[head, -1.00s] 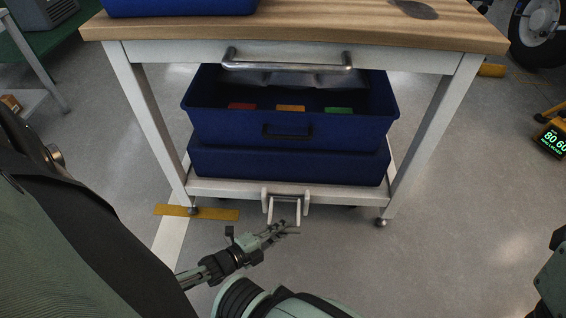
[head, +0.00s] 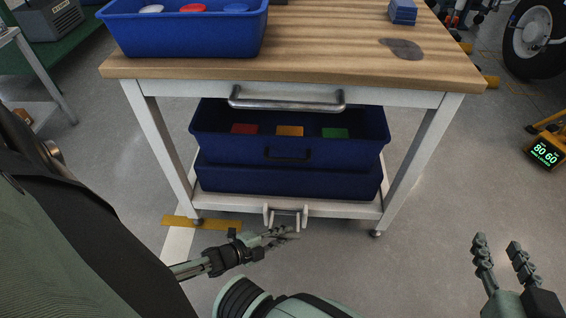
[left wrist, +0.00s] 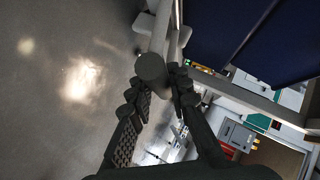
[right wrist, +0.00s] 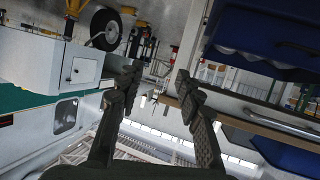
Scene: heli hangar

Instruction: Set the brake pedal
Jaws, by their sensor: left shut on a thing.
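The brake pedal (head: 298,224) is a pale bar between two light brackets (head: 267,214) on the front edge of the cart's lower shelf, low near the floor. My left gripper (head: 285,235) is at the pedal, with its fingers closed on it. In the left wrist view the round grey end of the pedal bar (left wrist: 152,67) sits between the fingertips (left wrist: 155,85). The fingers partly hide the pedal in the head view, so its exact tilt is unclear. My right gripper (head: 500,248) is open and empty at the lower right, away from the cart.
The cart (head: 290,73) has a wooden top and a metal handle (head: 286,103). Blue bins (head: 290,180) fill its lower shelf; another blue bin (head: 185,35) stands on top. A yellow display device (head: 545,150) is at the right.

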